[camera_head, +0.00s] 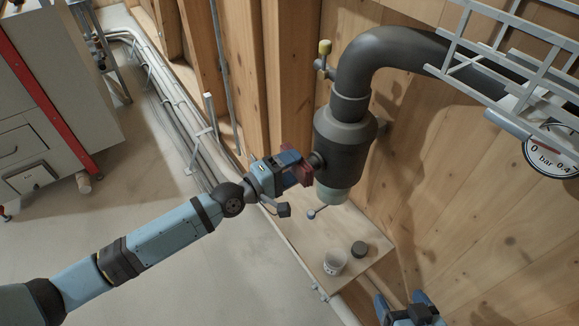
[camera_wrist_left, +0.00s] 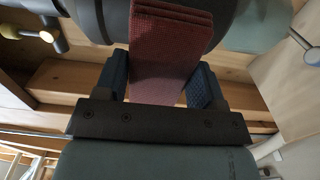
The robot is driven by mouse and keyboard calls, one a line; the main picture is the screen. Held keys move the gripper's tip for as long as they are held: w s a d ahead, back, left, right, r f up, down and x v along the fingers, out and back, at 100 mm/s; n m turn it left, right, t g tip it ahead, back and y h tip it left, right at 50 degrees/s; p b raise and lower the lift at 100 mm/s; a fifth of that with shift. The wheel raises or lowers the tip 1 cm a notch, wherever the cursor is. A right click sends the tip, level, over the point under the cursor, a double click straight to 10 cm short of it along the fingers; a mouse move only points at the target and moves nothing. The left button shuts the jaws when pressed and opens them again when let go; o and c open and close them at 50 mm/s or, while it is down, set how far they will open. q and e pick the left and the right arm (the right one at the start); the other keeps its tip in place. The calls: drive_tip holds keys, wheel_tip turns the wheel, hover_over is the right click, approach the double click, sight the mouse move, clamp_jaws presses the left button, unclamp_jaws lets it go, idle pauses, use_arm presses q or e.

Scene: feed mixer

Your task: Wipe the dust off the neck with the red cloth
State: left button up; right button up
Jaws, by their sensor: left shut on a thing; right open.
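The red cloth (camera_head: 306,176) is folded and held by my left gripper (camera_head: 298,171) at the left side of a dark cylindrical housing (camera_head: 345,140). In the left wrist view the cloth (camera_wrist_left: 168,55) stands between the two blue fingers (camera_wrist_left: 160,88), its far end at the dark rounded surface. I cannot tell whether it touches. A pale greenish neck (camera_head: 333,195) shows under the housing, and it also shows in the left wrist view (camera_wrist_left: 255,25). I cannot make out dust on it. My right gripper (camera_head: 404,302) is open and empty at the bottom right.
A thick dark pipe (camera_head: 395,50) bends from the housing to the right. A metal cage (camera_head: 510,60) and a pressure gauge (camera_head: 553,150) are at the upper right.

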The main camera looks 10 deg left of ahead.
sight(302, 178)
use_arm(q)
drive_tip(key=shift+s+d+r+p, duration=0.2)
drive_tip(key=shift+s+d+p, duration=0.55)
drive_tip(key=shift+p, duration=0.1)
drive_tip(key=shift+s+d+p, duration=0.45)
drive_tip(key=shift+s, duration=0.05)
drive_tip(key=shift+s+d+f, duration=0.15)
drive_tip(key=shift+d, duration=0.05)
drive_tip(key=shift+w+a+f+b, duration=0.1)
drive_tip(key=shift+w+a+b, duration=0.9)
drive_tip(key=shift+w+b, duration=0.2)
drive_tip(key=shift+w+a+b, duration=0.15)
drive_tip(key=shift+a+b, duration=0.05)
drive_tip(key=shift+b, duration=0.1)
drive_tip(key=shift+w+a+r, duration=0.15)
drive_tip(key=shift+w+r, duration=0.05)
drive_tip(key=shift+w, duration=0.05)
drive_tip(key=shift+c, duration=0.2)
drive_tip(key=shift+s, duration=0.1)
